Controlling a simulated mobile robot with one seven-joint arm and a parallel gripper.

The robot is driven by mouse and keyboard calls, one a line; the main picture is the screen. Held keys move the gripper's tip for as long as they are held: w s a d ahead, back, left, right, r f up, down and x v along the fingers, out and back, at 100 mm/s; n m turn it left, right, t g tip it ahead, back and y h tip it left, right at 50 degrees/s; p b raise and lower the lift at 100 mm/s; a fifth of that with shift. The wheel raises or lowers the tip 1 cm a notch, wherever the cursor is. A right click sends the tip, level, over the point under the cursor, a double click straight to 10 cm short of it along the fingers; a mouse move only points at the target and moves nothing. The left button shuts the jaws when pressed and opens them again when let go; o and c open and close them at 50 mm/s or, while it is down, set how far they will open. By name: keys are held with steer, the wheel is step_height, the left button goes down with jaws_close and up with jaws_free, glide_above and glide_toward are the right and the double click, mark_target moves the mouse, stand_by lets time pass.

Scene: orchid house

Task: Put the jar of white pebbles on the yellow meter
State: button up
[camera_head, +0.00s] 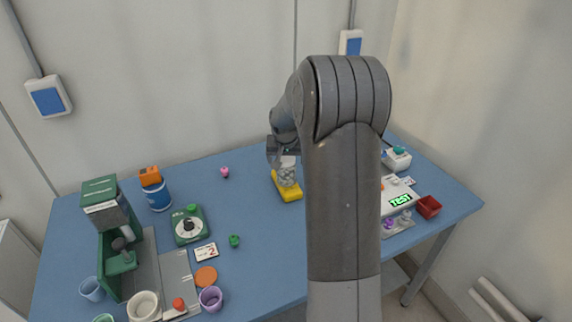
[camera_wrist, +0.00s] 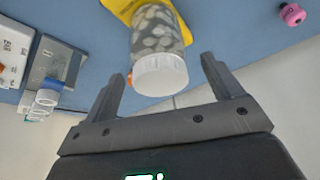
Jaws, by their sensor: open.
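The jar of white pebbles (camera_head: 287,176) is clear with a white lid and stands upright on the yellow meter (camera_head: 290,194), near the middle of the blue table. In the wrist view the jar (camera_wrist: 158,32) shows its lid towards me, with the yellow meter (camera_wrist: 119,8) beneath its far end. My gripper (camera_head: 279,152) is beside the top of the jar, partly hidden by my arm. In the wrist view my gripper (camera_wrist: 163,70) is open, its fingers on either side of the lid with gaps.
A small pink item (camera_head: 224,172) lies behind. A scale with a green display (camera_head: 400,200) and a red box (camera_head: 429,207) are at right.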

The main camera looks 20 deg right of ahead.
steer(key=s+a+r+n, duration=0.1)
steer(key=s+a+r, duration=0.35)
steer(key=r, duration=0.25)
steer(key=s+a+r, duration=0.3)
steer(key=s+r, duration=0.2)
steer(key=r, duration=0.1)
steer(key=s+a+r+n, duration=0.1)
steer(key=s+a, duration=0.3)
steer(key=s, duration=0.4)
steer(key=s+a+r+n+t+y, duration=0.1)
steer(key=s+a, duration=0.3)
steer(key=s, duration=0.5)
steer(key=s+a+r+n+y, duration=0.1)
steer(key=s+a, duration=0.3)
steer(key=s, duration=0.5)
steer(key=shift+s+n+t, duration=0.2)
steer(key=shift+n+t, duration=0.1)
steer(key=shift+n, duration=0.4)
steer(key=shift+r, duration=0.1)
